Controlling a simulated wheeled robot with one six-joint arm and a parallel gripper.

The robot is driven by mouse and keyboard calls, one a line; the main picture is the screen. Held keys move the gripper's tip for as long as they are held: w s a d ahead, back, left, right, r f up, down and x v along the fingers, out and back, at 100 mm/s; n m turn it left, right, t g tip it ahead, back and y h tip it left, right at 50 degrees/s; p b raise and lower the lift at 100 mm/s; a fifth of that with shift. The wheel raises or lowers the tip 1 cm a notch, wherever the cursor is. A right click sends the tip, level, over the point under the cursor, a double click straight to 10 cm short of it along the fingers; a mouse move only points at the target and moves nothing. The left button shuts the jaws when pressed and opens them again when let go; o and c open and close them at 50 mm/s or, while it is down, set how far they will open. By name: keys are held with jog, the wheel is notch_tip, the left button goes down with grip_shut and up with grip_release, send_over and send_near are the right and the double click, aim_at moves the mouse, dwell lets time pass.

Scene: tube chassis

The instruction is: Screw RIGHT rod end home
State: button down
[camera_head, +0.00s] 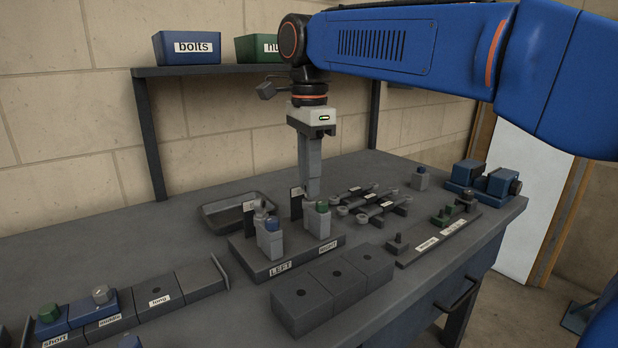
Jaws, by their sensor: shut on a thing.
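A dark fixture block (262,266) with labels LEFT and RIGHT stands mid-bench.
An empty dark tray (237,211) lies behind the fixture. Several wrenches (375,203) lie on a rack to the right. A block with holes (334,286) stands in front. A labelled strip (437,236) and blue devices (483,180) are at right. Bins (187,48) sit on the shelf.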

jog(key=m, duration=0.5)
dwell(0.4)
jog(key=m, duration=0.5)
dwell(0.4)
jog(key=c, duration=1.8)
grip_release()
jog(key=shift+o, duration=0.2)
